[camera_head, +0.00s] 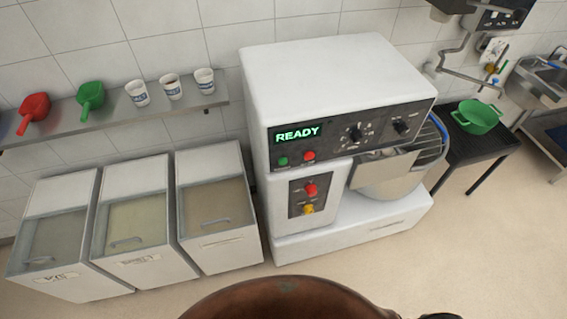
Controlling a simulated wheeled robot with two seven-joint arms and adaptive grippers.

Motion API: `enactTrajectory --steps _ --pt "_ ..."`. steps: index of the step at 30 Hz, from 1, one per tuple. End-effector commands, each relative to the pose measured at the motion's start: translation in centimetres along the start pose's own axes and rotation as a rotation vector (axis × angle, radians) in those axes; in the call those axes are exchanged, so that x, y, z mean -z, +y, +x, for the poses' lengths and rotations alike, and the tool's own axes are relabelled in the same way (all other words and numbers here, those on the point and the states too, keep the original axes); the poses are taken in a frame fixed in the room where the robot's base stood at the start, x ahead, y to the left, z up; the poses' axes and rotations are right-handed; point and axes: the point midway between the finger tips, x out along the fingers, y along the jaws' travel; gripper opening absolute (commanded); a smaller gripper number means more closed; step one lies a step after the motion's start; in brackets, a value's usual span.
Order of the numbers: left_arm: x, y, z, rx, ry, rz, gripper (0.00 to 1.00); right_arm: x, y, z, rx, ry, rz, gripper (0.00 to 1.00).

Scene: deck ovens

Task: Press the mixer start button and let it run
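The white mixer (330,75) stands against the tiled wall, in the middle of the head view. Its display (297,134) reads READY in green. Below the display are a small green button (283,161) and a red button (309,155). A lower panel has a larger red knob-like button (311,190) and a yellow one (308,209). Two black dials (354,133) sit to the right of the display. The metal bowl (390,184) is on the mixer's right side, partly hidden by a grey cover. Neither of my grippers is in view.
Lidded white bins (217,195) stand left of the mixer, under a wall shelf (110,119) with red and green scoops and three cups. A black table (470,150) with a green colander (478,115) stands to the right. The floor in front of the mixer's right side is clear.

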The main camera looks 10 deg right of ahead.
Motion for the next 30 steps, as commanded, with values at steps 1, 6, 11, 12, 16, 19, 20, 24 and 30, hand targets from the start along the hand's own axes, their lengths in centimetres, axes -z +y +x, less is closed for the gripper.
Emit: enactTrajectory --steps 1,6,11,12,16,19,20,24,30 --pt "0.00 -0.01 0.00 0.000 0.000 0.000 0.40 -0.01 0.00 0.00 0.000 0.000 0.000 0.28" --pt "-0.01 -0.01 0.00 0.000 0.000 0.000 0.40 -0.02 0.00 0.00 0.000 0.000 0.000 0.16" --pt "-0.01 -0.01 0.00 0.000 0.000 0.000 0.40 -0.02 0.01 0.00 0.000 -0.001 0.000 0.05" --pt "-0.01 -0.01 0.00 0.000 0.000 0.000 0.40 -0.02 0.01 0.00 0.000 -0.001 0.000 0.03" --pt "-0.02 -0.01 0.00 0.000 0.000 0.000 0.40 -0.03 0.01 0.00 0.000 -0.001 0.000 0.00" --pt "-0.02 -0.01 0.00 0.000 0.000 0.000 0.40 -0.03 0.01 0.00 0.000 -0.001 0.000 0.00" --pt "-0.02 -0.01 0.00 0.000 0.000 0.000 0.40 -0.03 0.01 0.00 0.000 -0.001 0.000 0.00" --pt "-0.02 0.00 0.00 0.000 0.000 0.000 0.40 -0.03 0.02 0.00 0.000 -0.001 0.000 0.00" --pt "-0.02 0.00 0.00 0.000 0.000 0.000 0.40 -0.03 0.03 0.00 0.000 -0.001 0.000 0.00"
